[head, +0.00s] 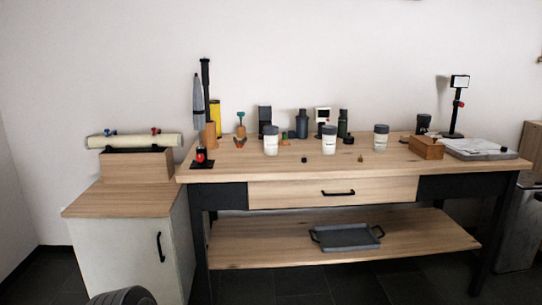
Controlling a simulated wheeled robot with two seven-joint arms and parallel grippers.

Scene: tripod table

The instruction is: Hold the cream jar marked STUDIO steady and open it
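Three pale jars with grey lids stand upright and apart on the wooden table (230,173). One is the left jar (271,143), one is the middle jar (329,143), and one is the right jar (381,140). Each has small dark marking on its front, too small to read, so I cannot tell which one says STUDIO. All three lids appear to be on. Neither of my grippers shows in the head view, and nothing is touching the jars.
Dark bottles (302,124) and a small screen device (322,116) stand behind the jars. A low cabinet (125,245) stands at the left.

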